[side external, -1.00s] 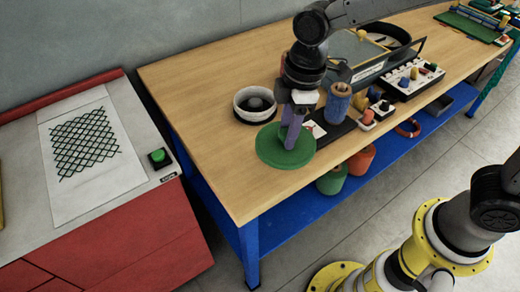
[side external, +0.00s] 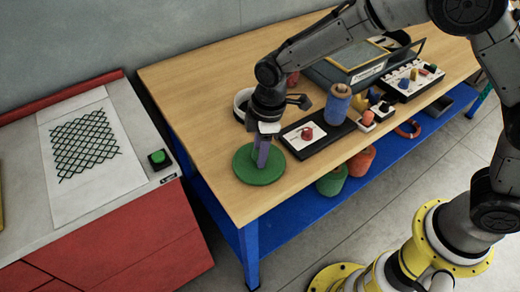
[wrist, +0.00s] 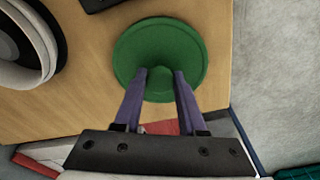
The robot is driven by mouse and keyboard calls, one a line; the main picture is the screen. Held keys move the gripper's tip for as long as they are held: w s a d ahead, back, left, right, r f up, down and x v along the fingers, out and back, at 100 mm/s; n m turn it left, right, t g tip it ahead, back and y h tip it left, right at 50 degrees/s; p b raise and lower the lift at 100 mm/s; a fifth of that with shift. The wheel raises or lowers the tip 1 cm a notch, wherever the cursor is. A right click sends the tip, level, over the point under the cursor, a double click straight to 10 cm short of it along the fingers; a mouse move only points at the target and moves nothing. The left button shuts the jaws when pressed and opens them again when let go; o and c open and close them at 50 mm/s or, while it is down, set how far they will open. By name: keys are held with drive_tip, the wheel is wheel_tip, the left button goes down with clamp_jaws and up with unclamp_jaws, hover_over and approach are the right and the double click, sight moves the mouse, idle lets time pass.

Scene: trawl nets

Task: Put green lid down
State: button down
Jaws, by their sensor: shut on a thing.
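The green lid (side external: 258,168) is a round disc near the front left edge of the wooden table in the side view. It also shows in the wrist view (wrist: 160,48), under the fingertips. My gripper (side external: 262,153) points down at the lid's middle. In the wrist view its two purple fingers (wrist: 160,85) come together at the lid's centre and are shut on it.
A white-rimmed round pot (side external: 241,103) stands behind my gripper. A black board with a red knob (side external: 307,134) and a blue spool (side external: 338,103) stand to the right. The table's front edge (side external: 262,207) is close to the lid. Bare wood (side external: 200,110) lies to the left.

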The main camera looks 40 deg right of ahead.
drive_tip(key=shift+c, duration=2.4)
unclamp_jaws()
drive_tip(key=shift+f, duration=0.15)
wheel_tip(320, 180, up, 11)
drive_tip(key=d, duration=0.1)
drive_tip(key=s+d+r+m+t, duration=0.1)
drive_tip(key=s+d+r+m, duration=0.25)
drive_tip(key=d+r, duration=0.35)
drive_tip(key=s+d+m+t, duration=0.2)
drive_tip(key=s+d+m, duration=0.3)
drive_tip(key=s, duration=0.5)
drive_tip(key=s+d+m+t+h, duration=0.1)
drive_tip(key=s+d+m+t, duration=0.1)
drive_tip(key=s+d+m, duration=0.3)
drive_tip(key=s+d, duration=0.4)
drive_tip(key=s, duration=0.1)
drive_tip(key=shift+d+r, duration=0.15)
drive_tip(key=shift+r, duration=0.1)
